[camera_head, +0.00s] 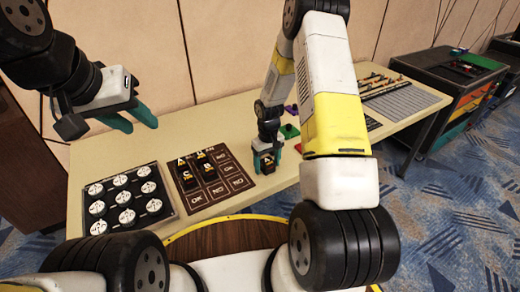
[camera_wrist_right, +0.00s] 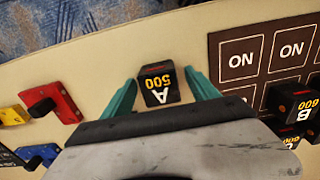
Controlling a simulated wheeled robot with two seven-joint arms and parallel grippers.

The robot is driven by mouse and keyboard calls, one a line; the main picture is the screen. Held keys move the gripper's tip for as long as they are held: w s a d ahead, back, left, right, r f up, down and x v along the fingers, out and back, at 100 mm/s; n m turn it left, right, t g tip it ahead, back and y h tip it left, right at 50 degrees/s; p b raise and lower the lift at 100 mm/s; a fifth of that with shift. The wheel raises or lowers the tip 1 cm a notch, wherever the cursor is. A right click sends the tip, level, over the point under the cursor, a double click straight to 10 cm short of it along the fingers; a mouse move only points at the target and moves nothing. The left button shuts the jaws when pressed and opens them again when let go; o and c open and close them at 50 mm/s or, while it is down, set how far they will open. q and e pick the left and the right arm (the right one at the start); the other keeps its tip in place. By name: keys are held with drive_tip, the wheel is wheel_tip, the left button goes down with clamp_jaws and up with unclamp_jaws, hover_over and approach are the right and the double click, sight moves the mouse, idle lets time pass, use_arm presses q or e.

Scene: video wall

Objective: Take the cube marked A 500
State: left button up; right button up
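The black cube marked A 500 (camera_wrist_right: 158,85) sits on the beige table, its yellow lettering upside down in the right wrist view. It also shows in the head view (camera_head: 266,160), partly hidden by my right gripper. My right gripper (camera_head: 267,163) is low over the table with its green fingers on either side of this cube. In the right wrist view (camera_wrist_right: 161,90) a small gap shows between the cube and each finger. My left gripper (camera_head: 135,118) is open and empty, raised above the table's left part.
A brown board (camera_head: 240,198) with ON and NO squares bears several black lettered cubes (camera_head: 208,172). A black tray of white discs (camera_head: 124,200) is at left. Coloured pieces, including a red one (camera_wrist_right: 50,103), lie on the cube's other side. A grey keyboard-like panel (camera_head: 405,100) is further right.

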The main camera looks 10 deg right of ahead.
drive_tip(key=c, duration=1.4)
drive_tip(key=shift+r, duration=0.1)
